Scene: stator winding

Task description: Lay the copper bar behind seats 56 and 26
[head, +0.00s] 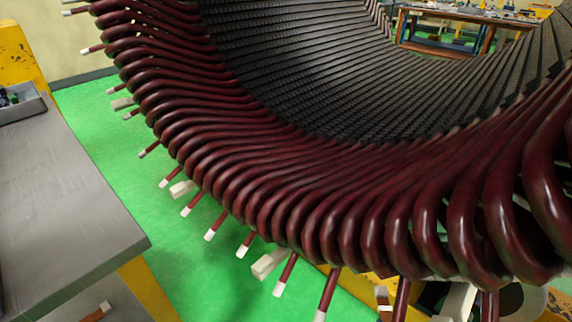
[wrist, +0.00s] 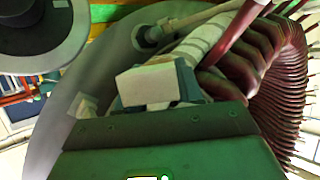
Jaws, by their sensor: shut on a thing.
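The stator (head: 300,180) fills the head view, with dark red coil ends curving around a black ribbed bore. White-tipped red leads (head: 245,243) and pale blocks (head: 270,263) stick out below the coils. In the wrist view, my gripper (wrist: 150,88) is shut on a pale block-shaped piece (wrist: 146,84) close to the coil ends (wrist: 265,55). I cannot tell whether this piece is part of the copper bar. A pale wrapped length (wrist: 198,38) shows just beyond it. My gripper is outside the head view. No seat numbers can be read.
A grey-topped table (head: 75,190) stands at the left with a grey bin (head: 22,105) on it. A small copper-coloured piece (head: 97,312) lies below the tabletop. Bare green floor (head: 135,180) lies between table and stator. A workbench (head: 455,20) stands far behind.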

